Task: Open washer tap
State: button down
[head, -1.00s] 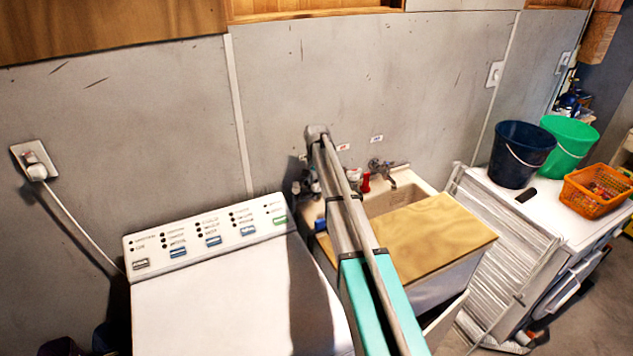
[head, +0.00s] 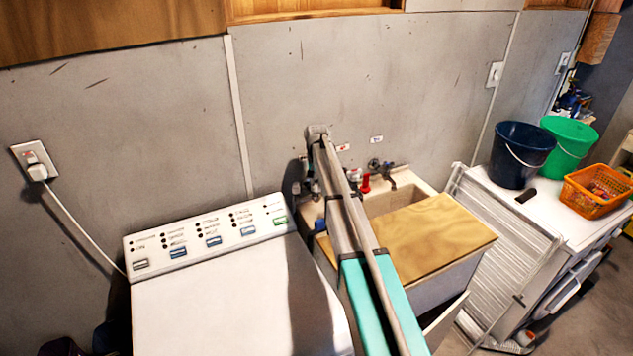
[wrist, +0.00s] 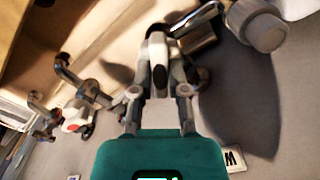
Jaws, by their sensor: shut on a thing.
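My gripper (wrist: 158,45) is shut on a tap handle (wrist: 158,77), a small white and black piece between the two fingers in the wrist view. The tap's body is mostly hidden by the fingers. In the head view my gripper (head: 308,187) is beside the left back corner of the sink, partly covered by my arm. A wall label with a W (wrist: 232,158) is near the held tap. A second tap, with red on it (wrist: 72,122), is to the left in the wrist view, apart from my fingers.
The sink (head: 420,187) has a wooden board (head: 435,235) across its front. Another dark tap (head: 382,168) is at its back. The washer (head: 230,300) stands left of the sink. A folded rack (head: 500,250) and buckets (head: 522,150) are to the right.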

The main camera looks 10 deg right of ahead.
jog(key=n, duration=0.7)
dwell(0.5)
jog(key=c, duration=0.6)
grip_release()
jog(key=shift+f, duration=0.1)
jog(key=shift+c, duration=0.2)
jog(key=shift+m, duration=0.4)
